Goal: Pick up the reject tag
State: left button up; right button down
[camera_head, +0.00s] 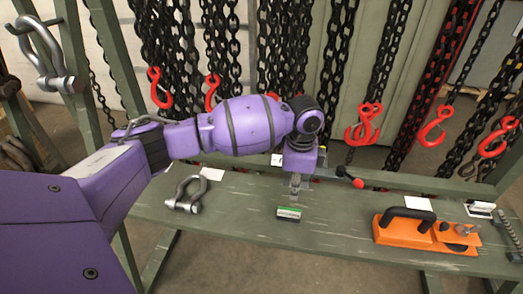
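My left arm comes in from the left. Its gripper (295,188) points down over the green bench, just above and behind a small block (289,213) with a green and white top and dark sides. The fingers are small and partly blurred, so I cannot tell whether they are open or shut. No item is clearly readable as the reject tag. White cards lie on the bench, one behind the shackle (210,174) and one at the right (420,203). My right gripper is not in view.
A steel shackle (187,193) lies left of the gripper. A small red and black item (350,178) is to its right. An orange lifting magnet with a black handle (425,231) sits further right. Black chains with red hooks (364,125) hang behind. The bench front is clear.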

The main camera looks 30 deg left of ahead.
aim_at(478, 208)
jog(key=z, duration=0.9)
